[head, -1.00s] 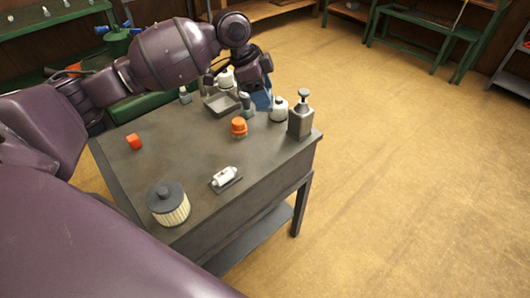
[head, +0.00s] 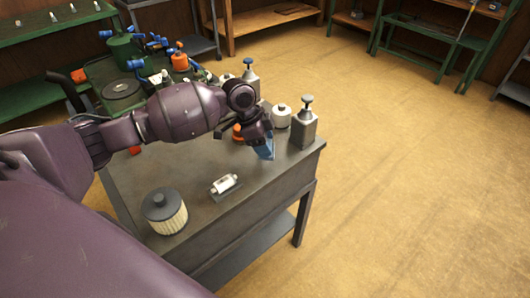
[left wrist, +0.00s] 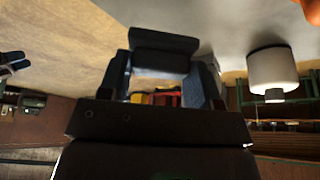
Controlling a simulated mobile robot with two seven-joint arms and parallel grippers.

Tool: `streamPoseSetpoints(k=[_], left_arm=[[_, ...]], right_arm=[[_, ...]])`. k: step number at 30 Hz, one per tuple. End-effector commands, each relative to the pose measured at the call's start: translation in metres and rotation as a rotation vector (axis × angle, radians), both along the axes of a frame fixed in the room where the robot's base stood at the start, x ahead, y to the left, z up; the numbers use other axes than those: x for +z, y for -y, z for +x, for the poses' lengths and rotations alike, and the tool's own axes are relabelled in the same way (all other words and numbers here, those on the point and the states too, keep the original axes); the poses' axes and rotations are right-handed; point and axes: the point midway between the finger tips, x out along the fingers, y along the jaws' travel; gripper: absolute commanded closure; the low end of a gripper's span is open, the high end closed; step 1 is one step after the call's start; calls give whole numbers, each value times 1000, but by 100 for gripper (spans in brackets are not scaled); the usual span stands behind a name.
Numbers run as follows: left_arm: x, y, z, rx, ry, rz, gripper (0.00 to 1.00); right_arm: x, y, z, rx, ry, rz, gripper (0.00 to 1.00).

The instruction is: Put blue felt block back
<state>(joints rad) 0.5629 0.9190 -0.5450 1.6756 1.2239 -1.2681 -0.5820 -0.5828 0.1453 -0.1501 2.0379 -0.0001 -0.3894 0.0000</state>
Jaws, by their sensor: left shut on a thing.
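My left gripper (head: 262,144) reaches in from the left and is shut on the blue felt block (head: 266,151). The block is above the right part of the grey workbench (head: 200,235), near its right edge; I cannot tell whether it touches the top. In the left wrist view the gripper (left wrist: 160,85) shows from behind, with the block (left wrist: 163,50) looking dark between the fingertips. My right gripper is not in view.
Close to the gripper stand an orange-capped item (head: 238,132), partly hidden, a white jar (head: 281,116) and a grey pump can (head: 304,126). Nearer are a small white cylinder on a plate (head: 224,186) and a pleated filter (head: 164,211). Open floor lies to the right.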

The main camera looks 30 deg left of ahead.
Motion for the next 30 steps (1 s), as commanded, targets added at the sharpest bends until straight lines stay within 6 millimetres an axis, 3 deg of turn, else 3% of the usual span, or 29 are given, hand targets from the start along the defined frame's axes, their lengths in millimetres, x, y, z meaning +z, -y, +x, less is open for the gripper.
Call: streamPoseSetpoints(k=[1,6,19,20,24,30], left_arm=[[-12,0,-1,1,-8,0,64],[-38,0,-1,0,-6,-1,64],[-43,0,0,-1,-2,0,64],[-43,0,0,0,-1,1,39],[-43,0,0,0,-1,1,18],[-43,0,0,-1,-2,0,17]], right_arm=[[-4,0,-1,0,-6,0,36],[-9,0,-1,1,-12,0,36],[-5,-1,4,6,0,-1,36],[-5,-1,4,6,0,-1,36],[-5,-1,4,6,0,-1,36],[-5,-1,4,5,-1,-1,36]])
